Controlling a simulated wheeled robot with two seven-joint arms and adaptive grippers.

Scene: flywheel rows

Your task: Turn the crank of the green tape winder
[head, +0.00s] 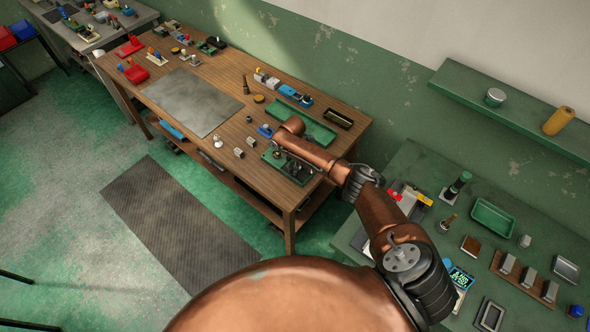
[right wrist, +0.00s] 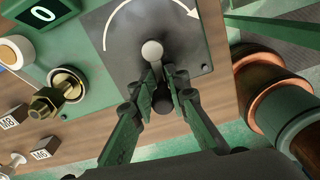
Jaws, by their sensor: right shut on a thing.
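The green tape winder (head: 290,169) sits near the front right corner of the wooden table, partly hidden under my right arm. In the right wrist view its green body (right wrist: 95,48) carries a dark plate (right wrist: 125,50) with a white curved arrow, and a pale round crank hub (right wrist: 152,52). My right gripper (right wrist: 163,92) is shut on the dark crank handle (right wrist: 164,112), just below the hub in that view. In the head view my right gripper (head: 278,150) is small and mostly hidden by the arm. My left gripper is not in view.
Small grey blocks (head: 238,153) lie left of the winder. A green tray (head: 302,127) lies behind it. A grey mat (head: 193,102) covers clear table space.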

